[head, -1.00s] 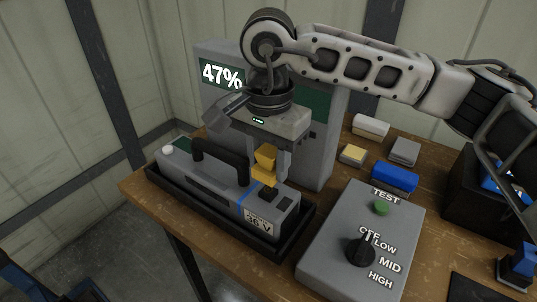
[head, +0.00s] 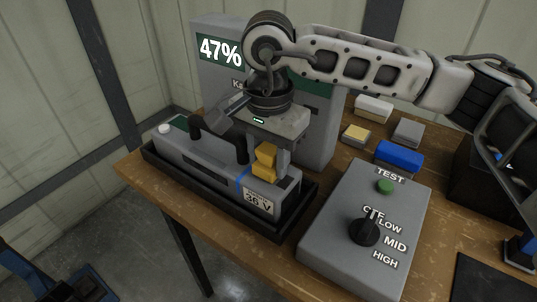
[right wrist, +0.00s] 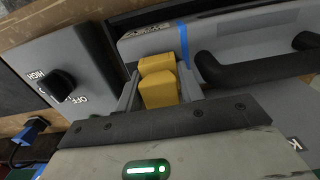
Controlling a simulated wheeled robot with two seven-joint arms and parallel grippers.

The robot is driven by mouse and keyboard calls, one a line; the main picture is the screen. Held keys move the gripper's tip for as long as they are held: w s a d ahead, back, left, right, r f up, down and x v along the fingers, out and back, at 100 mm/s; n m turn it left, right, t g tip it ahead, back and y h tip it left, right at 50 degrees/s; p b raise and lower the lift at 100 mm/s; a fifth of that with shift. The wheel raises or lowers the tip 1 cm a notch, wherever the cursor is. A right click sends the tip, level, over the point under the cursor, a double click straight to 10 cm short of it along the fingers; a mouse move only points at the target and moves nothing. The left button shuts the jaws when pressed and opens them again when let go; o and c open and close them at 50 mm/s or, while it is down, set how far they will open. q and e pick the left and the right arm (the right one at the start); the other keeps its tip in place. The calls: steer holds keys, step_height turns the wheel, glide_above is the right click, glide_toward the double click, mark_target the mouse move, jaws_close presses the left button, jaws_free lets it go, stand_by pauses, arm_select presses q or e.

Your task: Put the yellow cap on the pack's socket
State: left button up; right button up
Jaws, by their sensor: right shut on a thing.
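The yellow cap (head: 264,164) is between the fingers of my right gripper (head: 266,160), which is shut on it. The right wrist view also shows the cap (right wrist: 160,88) between the two fingers. The grey battery pack (head: 216,165), with a black handle, a blue stripe and a "36 V" label, lies in a black tray (head: 205,207). The cap is low over the pack's right end, beside the blue stripe. The socket is hidden under the cap and fingers; I cannot tell whether the cap touches it. My left gripper is not in view.
A grey charger cabinet (head: 219,75) showing 47% stands behind the pack. A grey test box (head: 350,250) with a black knob (head: 365,232) and green button (head: 386,187) is to the right. Blue, yellow and grey blocks (head: 399,156) lie behind it on the wooden table (head: 270,258).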

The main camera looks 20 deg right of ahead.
arm_select(q)
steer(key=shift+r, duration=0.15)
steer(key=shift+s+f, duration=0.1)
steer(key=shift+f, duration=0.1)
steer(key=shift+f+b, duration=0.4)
steer(key=shift+b, duration=0.05)
arm_select(e)
steer(key=shift+f, duration=0.25)
steer(key=o, duration=1)
arm_select(q)
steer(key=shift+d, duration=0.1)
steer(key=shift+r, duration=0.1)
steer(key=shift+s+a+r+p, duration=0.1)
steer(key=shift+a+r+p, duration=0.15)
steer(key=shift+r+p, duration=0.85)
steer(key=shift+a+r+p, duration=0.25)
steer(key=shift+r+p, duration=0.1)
steer(key=shift+p, duration=1.45)
arm_select(e)
steer(key=shift+r, duration=11)
